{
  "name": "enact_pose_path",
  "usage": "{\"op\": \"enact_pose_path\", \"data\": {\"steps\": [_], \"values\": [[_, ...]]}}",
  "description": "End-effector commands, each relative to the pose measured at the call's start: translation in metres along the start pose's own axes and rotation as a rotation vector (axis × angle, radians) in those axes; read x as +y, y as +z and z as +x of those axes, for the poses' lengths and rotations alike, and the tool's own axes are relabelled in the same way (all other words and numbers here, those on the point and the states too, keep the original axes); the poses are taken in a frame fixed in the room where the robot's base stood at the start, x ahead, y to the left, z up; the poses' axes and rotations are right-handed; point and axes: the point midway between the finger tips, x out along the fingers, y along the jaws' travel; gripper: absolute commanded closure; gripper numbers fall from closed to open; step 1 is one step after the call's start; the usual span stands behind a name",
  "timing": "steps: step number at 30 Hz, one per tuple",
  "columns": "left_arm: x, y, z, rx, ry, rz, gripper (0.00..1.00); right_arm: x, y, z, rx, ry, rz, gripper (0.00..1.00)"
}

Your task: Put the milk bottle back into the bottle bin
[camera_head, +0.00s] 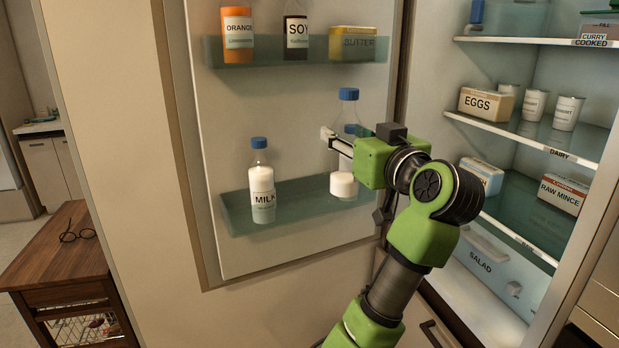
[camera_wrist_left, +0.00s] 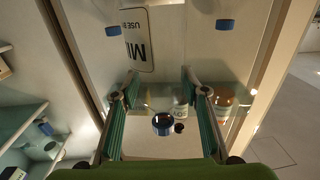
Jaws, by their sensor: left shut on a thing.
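In the head view the milk bottle (camera_head: 348,96), clear with a blue cap, is at my left gripper (camera_head: 342,146). The gripper is shut on it, and the bottle's lower body is partly hidden by the gripper. Its cap is higher than the other bottles' caps. In the left wrist view, between the fingers of my left gripper (camera_wrist_left: 160,95), the bottle's blue cap (camera_wrist_left: 163,124) and upside-down milk label (camera_wrist_left: 138,42) show. The bottle bin (camera_head: 300,208) is the lower shelf on the fridge door, below the gripper. My right gripper is not in view.
Another milk bottle (camera_head: 262,190) stands at the bin's left; a further white-filled bottle (camera_head: 343,187) stands right, partly covered by my arm. Free room shows between them. The upper door shelf (camera_head: 280,55) holds orange, soy and butter. The fridge shelves (camera_head: 525,135) are right.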

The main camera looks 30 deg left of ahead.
Motion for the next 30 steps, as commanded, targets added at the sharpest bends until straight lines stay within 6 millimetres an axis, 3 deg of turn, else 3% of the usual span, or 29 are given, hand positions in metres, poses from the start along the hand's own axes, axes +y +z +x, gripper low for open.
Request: {"op": "enact_pose_path", "data": {"steps": [9, 19, 24, 30], "values": [[-0.010, -0.005, 0.087, 0.004, -0.005, 0.003, 0.90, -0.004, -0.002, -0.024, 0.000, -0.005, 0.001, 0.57], [-0.017, -0.004, 0.159, 0.003, -0.003, 0.001, 0.90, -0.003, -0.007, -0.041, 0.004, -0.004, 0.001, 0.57], [-0.015, 0.037, 0.156, 0.002, 0.000, 0.004, 0.90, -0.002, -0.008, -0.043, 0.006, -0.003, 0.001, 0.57], [-0.015, 0.070, 0.155, 0.002, 0.000, 0.001, 0.90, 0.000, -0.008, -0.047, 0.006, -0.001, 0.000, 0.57]]}}
